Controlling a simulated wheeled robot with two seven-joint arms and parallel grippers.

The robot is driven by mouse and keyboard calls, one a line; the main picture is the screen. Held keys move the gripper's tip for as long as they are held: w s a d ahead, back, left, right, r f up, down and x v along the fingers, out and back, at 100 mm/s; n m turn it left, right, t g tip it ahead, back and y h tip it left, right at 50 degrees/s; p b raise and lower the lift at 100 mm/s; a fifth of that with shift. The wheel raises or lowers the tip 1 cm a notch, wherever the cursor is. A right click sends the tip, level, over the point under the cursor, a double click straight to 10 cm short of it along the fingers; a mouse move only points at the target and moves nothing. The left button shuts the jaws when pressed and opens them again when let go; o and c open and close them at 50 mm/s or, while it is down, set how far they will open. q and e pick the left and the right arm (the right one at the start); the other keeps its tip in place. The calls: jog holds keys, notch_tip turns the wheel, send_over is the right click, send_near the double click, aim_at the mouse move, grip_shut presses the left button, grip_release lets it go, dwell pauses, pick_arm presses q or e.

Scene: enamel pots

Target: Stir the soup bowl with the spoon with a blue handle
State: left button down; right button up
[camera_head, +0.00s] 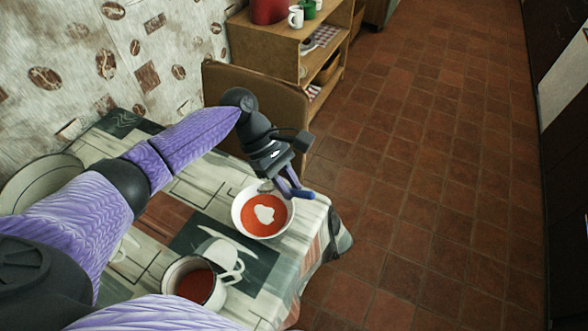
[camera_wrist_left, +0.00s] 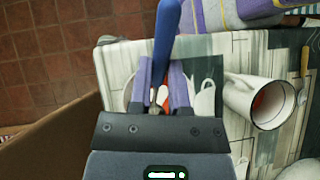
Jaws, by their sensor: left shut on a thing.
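The soup bowl (camera_head: 240,221) is white, holds red soup with a pale patch in the middle, and stands near the table's right edge. My left gripper (camera_head: 283,186) is above the bowl's far right rim, shut on the spoon with a blue handle (camera_head: 302,193). The blue handle also shows in the left wrist view (camera_wrist_left: 166,38), between the fingers (camera_wrist_left: 162,88). The spoon's metal end appears near the bowl's far rim; whether it touches the soup I cannot tell. In the wrist view the fingers mostly hide the bowl. My right gripper is not in view.
A white enamel mug (camera_head: 170,279) with red contents stands on the patterned tablecloth (camera_head: 150,232), left of and nearer than the bowl. A large pale dish (camera_head: 38,178) is at the far left. A brown chair back (camera_head: 232,84) and wooden shelf (camera_head: 262,42) stand beyond; open tiled floor lies right.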

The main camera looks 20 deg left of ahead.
pick_arm(q)
jog(key=shift+a+f+n+t+h, duration=0.15)
jog(key=shift+a+f+n+t, duration=0.25)
jog(key=shift+f+n, duration=0.2)
jog(key=shift+a+f+n+t+h, duration=0.15)
jog(key=shift+a+f+n+t, duration=0.2)
jog(key=shift+f+n, duration=0.25)
jog(key=b, duration=0.5)
send_over(284, 223)
notch_tip(284, 223, down, 4)
jog(key=shift+s+f+b, duration=0.1)
jog(key=shift+f+b, duration=0.85)
jog(key=shift+f, duration=1.3)
